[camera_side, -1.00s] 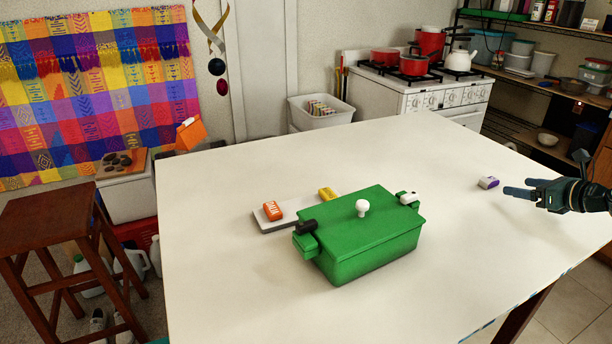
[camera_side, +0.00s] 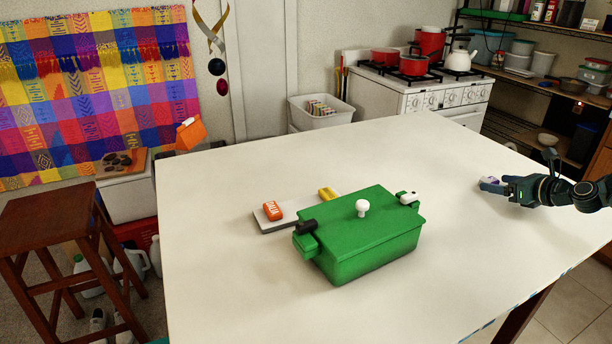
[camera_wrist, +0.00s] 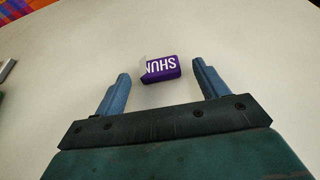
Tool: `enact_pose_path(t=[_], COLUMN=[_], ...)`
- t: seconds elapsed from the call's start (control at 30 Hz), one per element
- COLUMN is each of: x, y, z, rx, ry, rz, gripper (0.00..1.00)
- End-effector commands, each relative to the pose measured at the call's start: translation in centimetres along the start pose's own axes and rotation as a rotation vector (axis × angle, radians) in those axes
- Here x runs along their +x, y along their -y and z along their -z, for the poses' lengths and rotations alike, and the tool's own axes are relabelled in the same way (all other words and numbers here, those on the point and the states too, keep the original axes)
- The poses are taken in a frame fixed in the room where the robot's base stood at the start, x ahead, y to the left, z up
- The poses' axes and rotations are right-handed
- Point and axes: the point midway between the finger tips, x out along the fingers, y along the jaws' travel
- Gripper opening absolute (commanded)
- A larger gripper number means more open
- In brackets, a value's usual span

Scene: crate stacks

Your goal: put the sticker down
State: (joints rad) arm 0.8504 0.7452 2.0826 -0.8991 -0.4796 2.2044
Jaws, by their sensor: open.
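A small purple and white block (camera_side: 489,180) with white lettering lies on the right part of the white table. In the wrist view the block (camera_wrist: 160,69) shows its purple lettered face between and slightly beyond my fingertips. I cannot tell whether the lettering is a sticker; no loose sticker is in view. My gripper (camera_wrist: 160,73) is open, with a gap on each side of the block. In the side view my gripper (camera_side: 495,187) is low at the block and partly covers it.
A green lidded box (camera_side: 365,245) with a white knob stands mid-table. Behind its left end are a grey tray (camera_side: 268,226) with an orange block (camera_side: 273,210) and a yellow block (camera_side: 328,194). The table (camera_side: 440,160) is clear between the box and my gripper.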

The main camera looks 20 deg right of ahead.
Motion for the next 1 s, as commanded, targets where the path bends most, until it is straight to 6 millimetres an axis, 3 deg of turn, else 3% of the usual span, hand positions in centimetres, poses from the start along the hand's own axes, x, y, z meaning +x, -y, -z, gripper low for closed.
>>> enact_pose_path(t=[0.6, 0.87, 1.0], x=[0.68, 0.68, 0.68], y=[-0.02, -0.02, -0.02], z=[0.0, 0.0, -0.01], rx=[0.0, 0.0, 0.0], ry=[0.0, 0.0, 0.0], rz=[0.0, 0.0, 0.0], gripper=[0.73, 0.25, 0.22])
